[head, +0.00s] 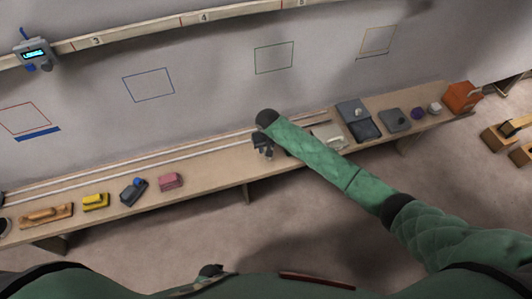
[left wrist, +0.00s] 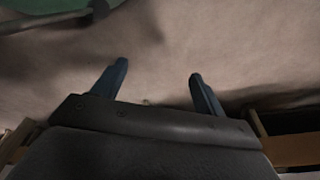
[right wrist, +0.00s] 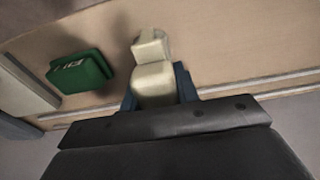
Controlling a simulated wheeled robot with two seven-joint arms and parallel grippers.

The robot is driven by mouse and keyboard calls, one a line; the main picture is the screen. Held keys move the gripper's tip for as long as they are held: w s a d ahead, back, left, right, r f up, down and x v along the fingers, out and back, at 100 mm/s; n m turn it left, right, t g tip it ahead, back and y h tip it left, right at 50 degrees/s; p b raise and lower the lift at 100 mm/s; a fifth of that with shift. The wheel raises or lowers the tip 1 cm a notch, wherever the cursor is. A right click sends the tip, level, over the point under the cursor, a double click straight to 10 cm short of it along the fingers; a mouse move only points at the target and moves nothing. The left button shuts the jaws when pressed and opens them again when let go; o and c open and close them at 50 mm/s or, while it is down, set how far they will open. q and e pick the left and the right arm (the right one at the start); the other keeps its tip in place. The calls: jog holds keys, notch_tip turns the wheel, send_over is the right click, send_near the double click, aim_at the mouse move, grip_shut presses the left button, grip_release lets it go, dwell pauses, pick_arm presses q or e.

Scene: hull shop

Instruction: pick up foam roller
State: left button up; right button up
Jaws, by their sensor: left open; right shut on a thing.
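My right gripper (head: 263,148) is over the bench's middle, partly hidden by my green sleeve. In the right wrist view its fingers (right wrist: 158,90) are shut on a cream-coloured thing (right wrist: 153,82) with a rounded body and a smaller block at its far end. It may be the foam roller; I cannot tell for sure. In the head view the held thing is not clearly visible. My left gripper (left wrist: 157,85) is open and empty, with bare floor beyond its fingers.
The long bench (head: 222,176) runs along the wall. To the left lie a pink block (head: 171,181), a yellow block (head: 95,201) and a wooden tool (head: 46,215). Grey items (head: 358,118) and an orange box (head: 462,97) stand right. A green block (right wrist: 80,78) is near the held thing.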

pick_arm(q)
notch_tip(320, 180, up, 8)
jog(key=w+d+b, duration=0.1)
jog(key=d+b, duration=0.1)
jog(key=b, duration=0.1)
jog(key=shift+w+g, duration=0.25)
jog(key=shift+g, duration=0.15)
pick_arm(e)
jog(key=s+d+r, duration=0.6)
jog(key=d+r, duration=0.1)
jog(key=d, duration=0.2)
jog(key=shift+s+d+r, duration=0.2)
jog(key=shift+s+d, duration=0.1)
jog(key=shift+s, duration=0.05)
pick_arm(q)
jog(key=shift+r, duration=0.1)
